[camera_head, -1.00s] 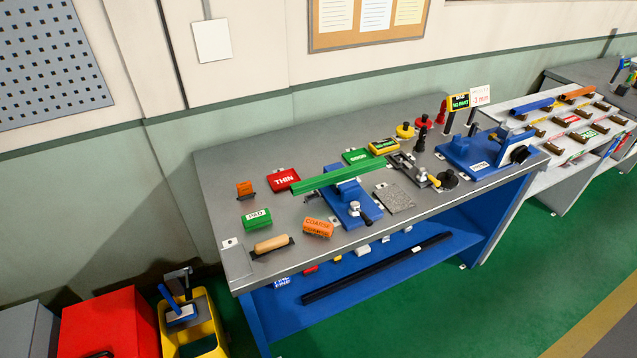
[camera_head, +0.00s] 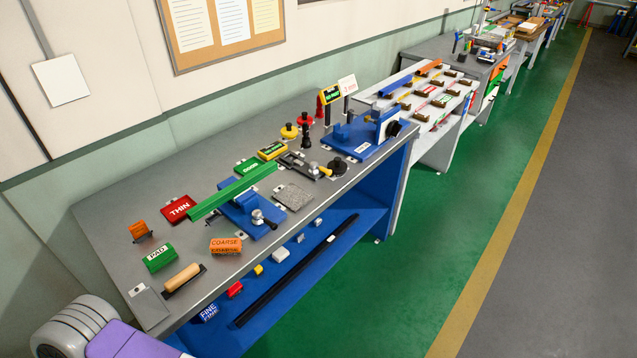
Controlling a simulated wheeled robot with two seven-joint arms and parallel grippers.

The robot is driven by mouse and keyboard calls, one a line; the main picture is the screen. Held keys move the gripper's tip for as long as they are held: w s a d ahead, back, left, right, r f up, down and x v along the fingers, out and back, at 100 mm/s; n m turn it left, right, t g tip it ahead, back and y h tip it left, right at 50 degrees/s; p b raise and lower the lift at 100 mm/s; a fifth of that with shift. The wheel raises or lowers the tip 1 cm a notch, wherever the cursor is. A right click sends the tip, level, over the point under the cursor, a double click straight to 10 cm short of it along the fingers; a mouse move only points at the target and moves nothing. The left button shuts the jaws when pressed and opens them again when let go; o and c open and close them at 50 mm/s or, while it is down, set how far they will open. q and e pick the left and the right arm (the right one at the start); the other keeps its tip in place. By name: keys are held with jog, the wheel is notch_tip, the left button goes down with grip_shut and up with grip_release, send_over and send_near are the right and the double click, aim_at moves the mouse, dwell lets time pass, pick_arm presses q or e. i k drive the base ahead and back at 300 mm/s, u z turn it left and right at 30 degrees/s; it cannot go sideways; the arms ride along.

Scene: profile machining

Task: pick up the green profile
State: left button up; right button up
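The green profile (camera_head: 232,190) is a long straight bar in the head view. It lies across a blue vise-like fixture (camera_head: 250,215) on the grey workbench. Its near left end sticks out past the fixture, beside the red THIN block. A part of my own arm, grey and purple, shows at the lower left corner. Neither gripper's fingers are in view, so I cannot see whether they hold anything.
The grey workbench (camera_head: 118,215) also bears a green PAD block (camera_head: 159,257), an orange COARSE block (camera_head: 226,246), a wooden-handled tool (camera_head: 183,277) and a second blue fixture (camera_head: 362,138). A black bar (camera_head: 300,268) lies on the lower shelf. The green floor at right is clear.

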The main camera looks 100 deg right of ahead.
aim_at(210, 204)
jog(key=z, duration=1.7)
